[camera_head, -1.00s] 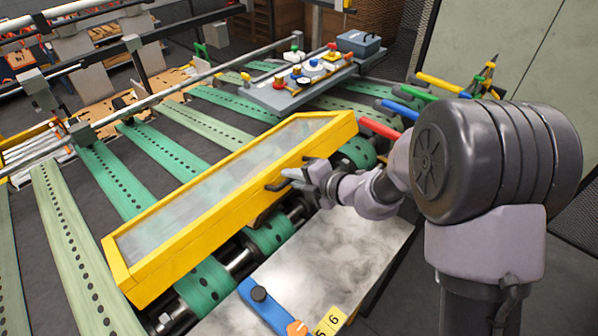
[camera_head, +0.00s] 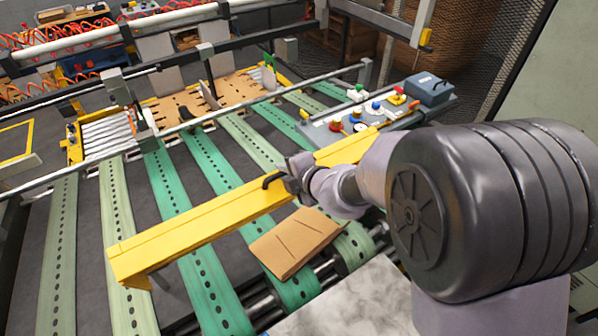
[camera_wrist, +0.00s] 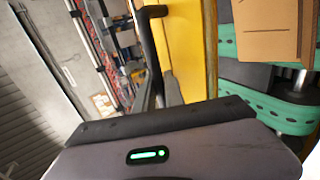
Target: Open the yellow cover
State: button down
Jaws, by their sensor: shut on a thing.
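The yellow cover (camera_head: 195,229) stands tilted up over the belts in the head view, showing its long yellow front edge. Its window face is not visible from here. In the wrist view the cover (camera_wrist: 186,45) is a yellow strip running up from my gripper. A black handle (camera_head: 271,181) sticks out of its front edge, and it also shows in the wrist view (camera_wrist: 149,45). My gripper (camera_head: 294,176) is at this handle and shut on it; the fingertips are partly hidden by the wrist.
A flat brown cardboard piece (camera_head: 295,242) lies on the green belts below the cover. A control panel (camera_head: 365,122) with coloured buttons stands behind right, beside a grey-blue box (camera_head: 429,89). A metal rail (camera_head: 270,97) crosses behind the cover.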

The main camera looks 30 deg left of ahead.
jog(key=shift+w+a+r, duration=0.2)
jog(key=shift+w+a, duration=0.05)
jog(key=shift+a, duration=0.3)
jog(key=c, duration=1.4)
grip_release()
jog(key=shift+c, duration=0.2)
jog(key=p+v, duration=0.1)
jog(key=v, duration=1.6)
jog(key=shift+s+d, duration=0.15)
